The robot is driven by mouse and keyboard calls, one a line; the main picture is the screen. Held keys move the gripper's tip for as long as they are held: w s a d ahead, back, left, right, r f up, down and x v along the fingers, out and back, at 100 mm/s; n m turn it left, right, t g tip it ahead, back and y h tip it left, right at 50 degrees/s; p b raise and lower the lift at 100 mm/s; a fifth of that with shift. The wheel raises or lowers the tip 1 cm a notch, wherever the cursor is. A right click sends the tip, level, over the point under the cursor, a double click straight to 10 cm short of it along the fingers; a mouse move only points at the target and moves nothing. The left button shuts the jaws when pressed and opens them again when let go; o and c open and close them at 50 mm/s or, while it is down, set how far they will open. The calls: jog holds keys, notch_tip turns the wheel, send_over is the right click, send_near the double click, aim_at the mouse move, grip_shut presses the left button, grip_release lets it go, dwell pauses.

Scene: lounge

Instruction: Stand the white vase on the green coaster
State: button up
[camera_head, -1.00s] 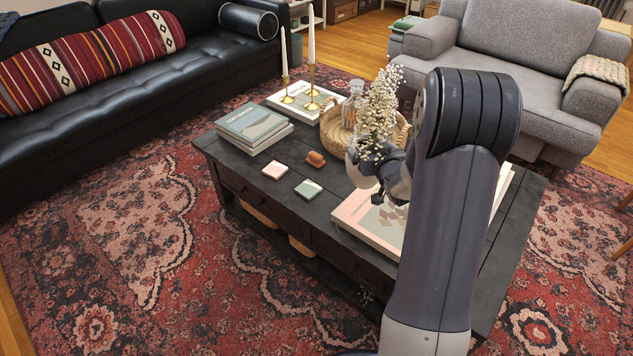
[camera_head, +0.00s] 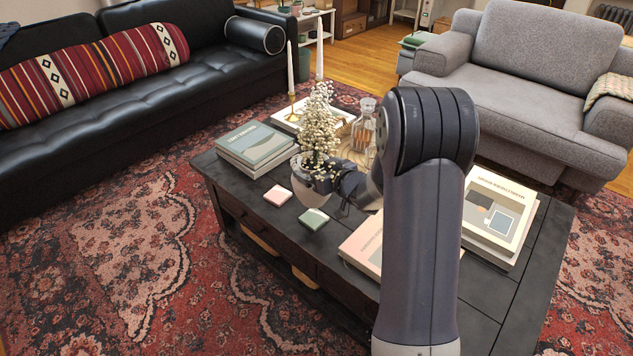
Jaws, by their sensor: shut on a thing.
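The white vase (camera_head: 307,183) holds a bunch of small white flowers (camera_head: 319,125). My gripper (camera_head: 322,178) is shut on the vase and holds it upright. The green coaster (camera_head: 313,219) lies on the dark coffee table, just in front of and slightly right of the vase's lower end in the picture. The vase appears to be above the table, but its exact height is hard to tell. My gripper partly hides the vase's right side.
A pink coaster (camera_head: 278,196) lies left of the green one on the dark table (camera_head: 250,209). Stacked books (camera_head: 255,145) stand at left, more books (camera_head: 498,215) at right. A glass decanter (camera_head: 365,128) and candlesticks (camera_head: 292,104) stand behind.

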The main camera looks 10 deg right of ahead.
jog(key=shift+w+f+b, duration=0.1)
jog(key=shift+f+b, duration=0.95)
jog(key=shift+f, duration=2.35)
jog(key=shift+f, duration=0.15)
jog(key=o, duration=1.7)
jog(key=shift+f, duration=0.15)
jog(key=shift+r, duration=0.2)
jog(key=p+v, duration=0.2)
jog(key=v, duration=1)
